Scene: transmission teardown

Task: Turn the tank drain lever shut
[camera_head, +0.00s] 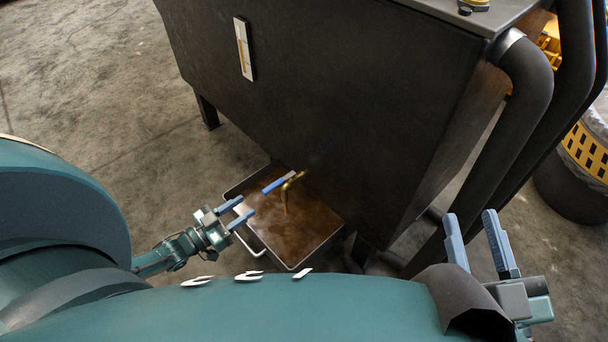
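The tank (330,90) is a large dark box on legs. A brass drain valve (290,181) sticks out low on its front, with a blue lever (276,183) pointing down-left from it in the picture. Brown fluid shows below the spout, in a metal drain pan (262,253). My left gripper (248,204) is open and empty, over the pan's left side. Its fingertips point toward the lever, a short gap to its lower left. My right gripper (470,214) is open and empty at the lower right, well away from the valve.
A sight gauge (243,48) is on the tank front. Thick dark pipes (525,95) run down the tank's right side. A dark drum with a yellow perforated band (586,150) stands at the right edge. Concrete floor (90,110) is clear at the left.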

